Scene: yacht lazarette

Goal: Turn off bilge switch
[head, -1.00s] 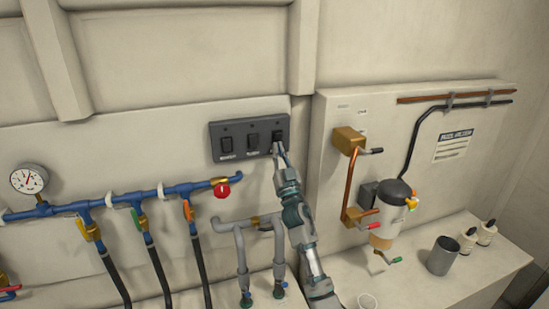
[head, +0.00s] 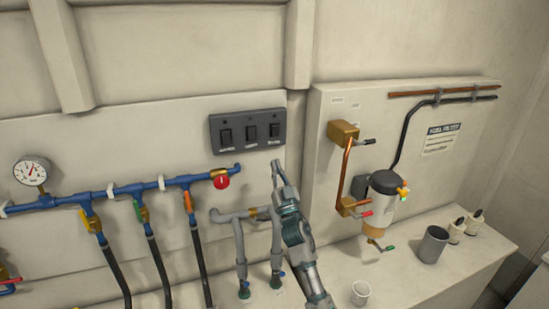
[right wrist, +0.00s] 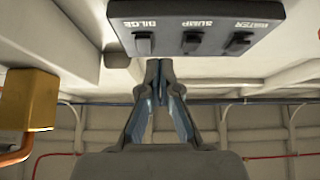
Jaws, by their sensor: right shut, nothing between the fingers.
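A dark grey panel (head: 263,145) on the wall carries three black rocker switches in a row. In the right wrist view the panel (right wrist: 170,12) has labels that appear to read BILGE, SUMP and WATER. The bilge switch (right wrist: 143,44) is the left one there and the right one in the head view (head: 275,130). I cannot tell clearly which way its rocker is tipped. My right gripper (head: 277,164) is shut and empty, just below the panel's right end and apart from it. In the right wrist view its fingertips (right wrist: 159,62) meet below the bilge switch. My left gripper is out of view.
Blue pipes with colored valves and a gauge (head: 31,172) run to the left. Grey pipes (head: 240,255) stand left of my right arm. A brass box (head: 343,131), copper pipe and filter (head: 381,200) are on the right. Cups stand on the ledge.

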